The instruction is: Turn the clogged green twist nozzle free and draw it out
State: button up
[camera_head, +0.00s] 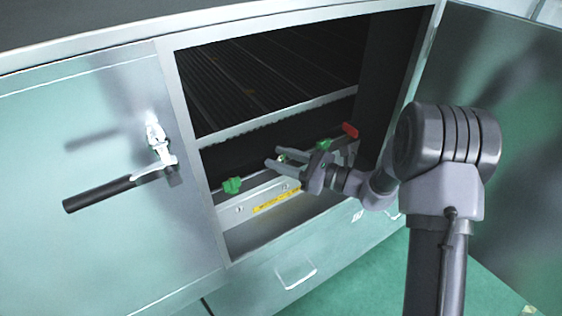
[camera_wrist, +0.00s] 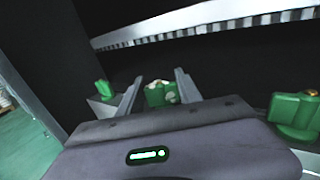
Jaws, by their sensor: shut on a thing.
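My gripper (camera_head: 279,157) reaches through the open cabinet doorway. Its fingers (camera_wrist: 158,84) are closed about a green twist nozzle (camera_wrist: 160,94) with whitish deposits on its top. In the head view only a small bit of that nozzle shows between the fingers. The nozzle sits low in front of me; its lower part is hidden behind my gripper body in the wrist view. Whether it has turned cannot be seen.
Other green nozzles stand on either side, one at left (camera_wrist: 104,90) and one at right (camera_wrist: 293,112) in the wrist view. A metal bar with a yellow label (camera_head: 276,199) runs below. A red part (camera_head: 350,130) is at the far end. The left door (camera_head: 90,190) carries a black-handled latch (camera_head: 120,185).

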jog(key=shift+s, duration=0.1)
dwell(0.3)
jog(key=n+g+b, duration=0.1)
jog(key=g, duration=0.1)
jog(key=n+g+y+b, duration=0.1)
jog(key=g, duration=0.1)
jog(key=shift+f+n, duration=0.2)
jog(key=shift+n, duration=0.2)
jog(key=n+g+b, duration=0.2)
jog(key=n+g, duration=0.1)
jog(key=g, duration=0.1)
jog(key=shift+g+y, duration=0.3)
jog(key=shift+g, duration=0.1)
jog(key=shift+r+n+g+b, duration=0.2)
jog(key=shift+n+g+b, duration=0.15)
jog(key=shift+g, duration=0.35)
jog(key=shift+s+r, duration=0.1)
jog(key=shift+r, duration=0.05)
jog(key=o, duration=1.4)
jog(key=shift+r, duration=0.1)
jog(key=shift+o, duration=0.2)
